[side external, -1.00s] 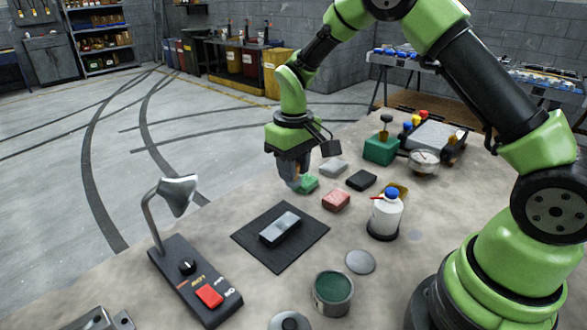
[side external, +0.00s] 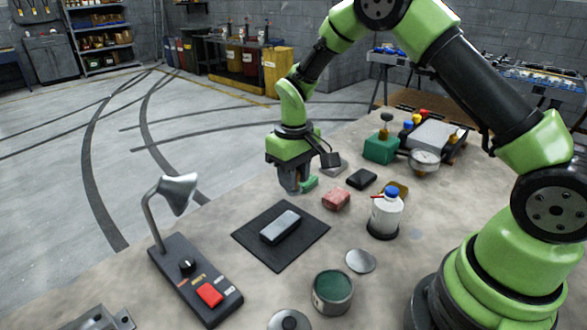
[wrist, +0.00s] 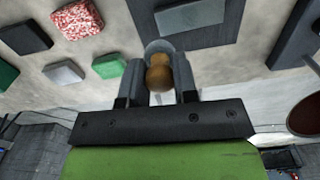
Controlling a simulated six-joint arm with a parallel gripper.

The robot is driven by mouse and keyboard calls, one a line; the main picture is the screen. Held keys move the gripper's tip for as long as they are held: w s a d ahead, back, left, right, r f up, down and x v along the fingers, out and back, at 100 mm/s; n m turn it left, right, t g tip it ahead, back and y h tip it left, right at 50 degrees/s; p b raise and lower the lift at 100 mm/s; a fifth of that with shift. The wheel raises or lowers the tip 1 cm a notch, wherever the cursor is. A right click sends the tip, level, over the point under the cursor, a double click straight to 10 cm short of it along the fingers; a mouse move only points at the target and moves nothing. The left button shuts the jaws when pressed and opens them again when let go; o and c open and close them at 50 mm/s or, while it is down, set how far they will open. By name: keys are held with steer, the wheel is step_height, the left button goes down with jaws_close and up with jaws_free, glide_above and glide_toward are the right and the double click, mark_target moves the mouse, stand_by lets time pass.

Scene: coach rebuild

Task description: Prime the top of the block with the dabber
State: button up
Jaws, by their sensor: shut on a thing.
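My gripper (side external: 295,188) points down over the table, behind the black mat (side external: 300,253) in the side view. In the wrist view my gripper (wrist: 158,88) is shut on the dabber (wrist: 159,72), which has a brown rounded handle and a pale round end beyond it. The fingers mostly hide the dabber in the side view. The grey block (side external: 280,227) lies on the mat, apart from the gripper; it also shows at the top of the wrist view (wrist: 190,15). An open tin of dark green liquid (side external: 333,290) stands in front of the mat.
Green (wrist: 108,66), red (side external: 336,200), black (side external: 362,179) and grey (wrist: 63,72) pads lie near my gripper. A white bottle (side external: 386,214) stands right of the mat. A lamp (side external: 178,193) on a control box stands left. A round lid (side external: 360,261) lies near the tin.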

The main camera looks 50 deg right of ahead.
steer(key=shift+f, duration=2)
step_height(320, 180, down, 2)
steer(key=shift+a, duration=0.1)
steer(key=shift+a+r, duration=0.1)
steer(key=shift+a, duration=0.75)
steer(key=shift+c, duration=0.3)
steer(key=shift+s+a, duration=0.15)
steer(key=shift+a, duration=2.9)
steer(key=shift+w+d, duration=0.2)
steer(key=shift+d, duration=3.65)
steer(key=shift+d+r, duration=0.1)
steer(key=shift+d, duration=0.1)
steer(key=shift+r, duration=3.95)
